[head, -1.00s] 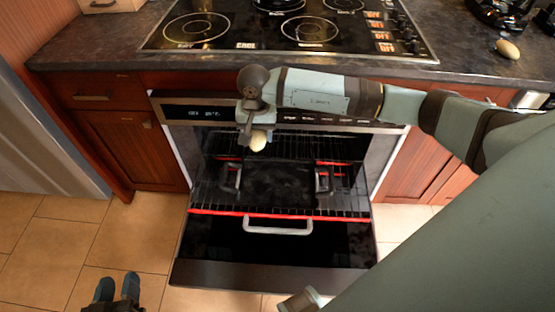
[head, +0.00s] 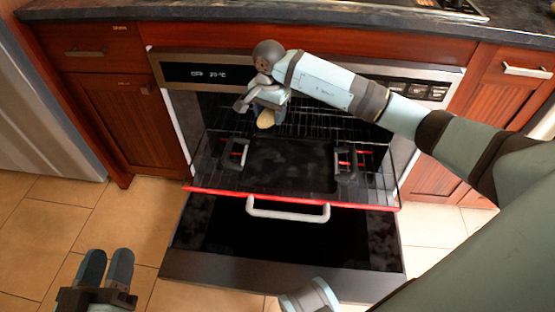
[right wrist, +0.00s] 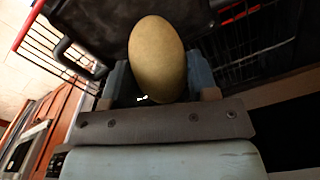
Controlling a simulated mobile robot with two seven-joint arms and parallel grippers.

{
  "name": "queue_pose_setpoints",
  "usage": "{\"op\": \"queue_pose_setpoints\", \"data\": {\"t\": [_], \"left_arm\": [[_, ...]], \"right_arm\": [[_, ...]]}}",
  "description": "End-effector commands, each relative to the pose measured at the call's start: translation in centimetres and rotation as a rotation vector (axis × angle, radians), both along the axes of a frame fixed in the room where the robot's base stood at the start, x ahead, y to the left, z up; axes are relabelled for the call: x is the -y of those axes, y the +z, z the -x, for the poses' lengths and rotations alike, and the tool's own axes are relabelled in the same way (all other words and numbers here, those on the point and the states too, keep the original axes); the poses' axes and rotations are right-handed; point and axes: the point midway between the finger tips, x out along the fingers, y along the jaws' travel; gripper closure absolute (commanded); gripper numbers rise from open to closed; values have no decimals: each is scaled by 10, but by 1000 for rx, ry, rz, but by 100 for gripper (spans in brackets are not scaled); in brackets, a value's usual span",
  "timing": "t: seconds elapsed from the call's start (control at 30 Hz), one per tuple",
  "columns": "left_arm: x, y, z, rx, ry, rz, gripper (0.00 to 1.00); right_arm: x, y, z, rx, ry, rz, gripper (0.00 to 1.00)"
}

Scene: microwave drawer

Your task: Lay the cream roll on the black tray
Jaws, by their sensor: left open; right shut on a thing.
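The cream roll (head: 265,119) is held in my right gripper (head: 267,108), above the back left part of the black tray. In the right wrist view the roll (right wrist: 157,58) is a smooth oval between the two fingers. The black tray (head: 290,165) lies on the pulled-out oven rack and has a handle at each side. The tray (right wrist: 105,35) also shows behind the roll in the right wrist view. My left gripper (head: 106,268) is open and empty, low at the left over the floor.
The control panel (head: 205,75) and dark counter (head: 200,15) are behind. Tiled floor is clear at the left.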

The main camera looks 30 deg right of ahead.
Motion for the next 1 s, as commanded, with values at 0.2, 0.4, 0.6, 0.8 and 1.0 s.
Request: {"op": "queue_pose_setpoints", "data": {"t": [0.2, 0.4, 0.6, 0.8, 1.0], "left_arm": [[2, -35, 0, -80, -29, -45, 57], [2, -50, -1, -110, -47, -85, 57], [0, -49, -4, -80, -44, -106, 57], [-3, -51, -9, -27, -38, -138, 57], [-5, -44, -14, 25, -33, -165, 57]], "right_arm": [[-1, -68, 1, -3, 0, -3, 70], [-1, -109, 1, -2, 1, -1, 70], [0, -122, 0, 1, 1, -2, 70], [-1, -150, 1, -3, 1, -2, 70], [0, -163, 0, 0, 2, -1, 70]]}}
